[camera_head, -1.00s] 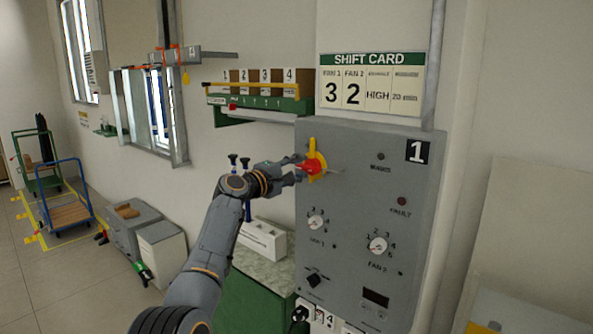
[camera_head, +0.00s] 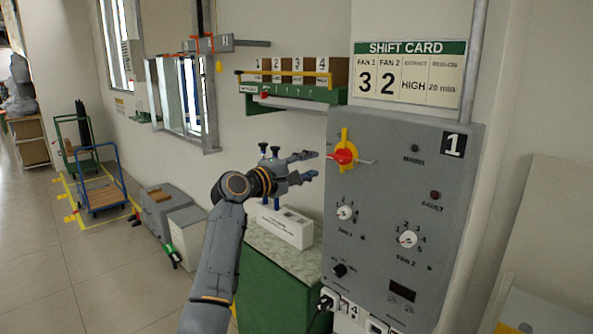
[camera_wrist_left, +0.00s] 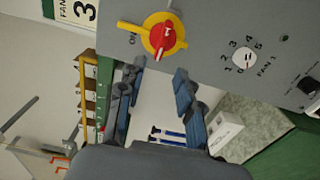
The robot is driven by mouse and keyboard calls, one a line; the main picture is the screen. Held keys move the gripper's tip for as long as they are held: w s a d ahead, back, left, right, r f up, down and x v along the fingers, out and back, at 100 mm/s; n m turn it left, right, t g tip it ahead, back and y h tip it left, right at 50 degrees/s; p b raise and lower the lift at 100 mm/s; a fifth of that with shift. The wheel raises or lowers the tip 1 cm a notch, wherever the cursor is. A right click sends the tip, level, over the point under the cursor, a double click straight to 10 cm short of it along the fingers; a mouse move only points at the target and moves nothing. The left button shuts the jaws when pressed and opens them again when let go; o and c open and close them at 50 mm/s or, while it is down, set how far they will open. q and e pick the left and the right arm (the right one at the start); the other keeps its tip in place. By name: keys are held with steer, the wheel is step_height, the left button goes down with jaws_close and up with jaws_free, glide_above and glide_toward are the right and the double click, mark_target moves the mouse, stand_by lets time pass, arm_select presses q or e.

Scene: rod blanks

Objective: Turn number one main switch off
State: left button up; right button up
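The main switch (camera_head: 343,156) is a red handle on a yellow plate at the upper left of the grey panel (camera_head: 385,195) marked 1. In the head view its red handle points left and slightly down. It also shows in the left wrist view (camera_wrist_left: 160,37), just beyond the fingertips, with part of the word ON beside it. My left gripper (camera_head: 308,166) is open and empty, to the left of the switch and apart from it. Its two fingers (camera_wrist_left: 160,75) are spread in the left wrist view. My right gripper is not in view.
The panel also has a FAN 1 dial (camera_head: 345,212) and a FAN 2 dial (camera_head: 407,239). A shift card (camera_head: 410,72) hangs above. A green shelf (camera_head: 290,93) with numbered slots is at the left. Below stands a green cabinet (camera_head: 270,285) with a white box (camera_head: 286,226) on top.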

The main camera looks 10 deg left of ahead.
arm_select(q)
steer(key=shift+v, duration=2)
step_height(320, 180, down, 32)
steer(key=a+g+y+b, duration=0.2)
steer(key=g+y, duration=0.1)
steer(key=y, duration=0.1)
steer(key=s+a+f+m+g+y+b, duration=0.1)
steer(key=s+f, duration=0.5)
steer(key=f, duration=0.5)
steer(key=s+a+f+m+g+y+b, duration=0.15)
steer(key=s+f, duration=0.35)
steer(key=f, duration=0.7)
steer(key=s+f+m+g+y, duration=0.1)
steer(key=s+f+m+g, duration=0.1)
steer(key=s+f, duration=0.65)
steer(key=s+a+f+m+g+y+b, duration=0.1)
steer(key=s+f+m+g, duration=0.1)
steer(key=s+f, duration=0.9)
steer(key=s+a+f+m+g+y+b, duration=0.1)
steer(key=s+a+f+m, duration=0.1)
steer(key=s+f, duration=0.9)
steer(key=s+f+m+g+b, duration=0.1)
steer(key=s+f, duration=0.3)
steer(key=s, duration=0.9)
steer(key=s+a+f+m+g+b, duration=0.1)
steer(key=s+f+m, duration=0.3)
steer(key=s, duration=1)
steer(key=shift+g, duration=0.75)
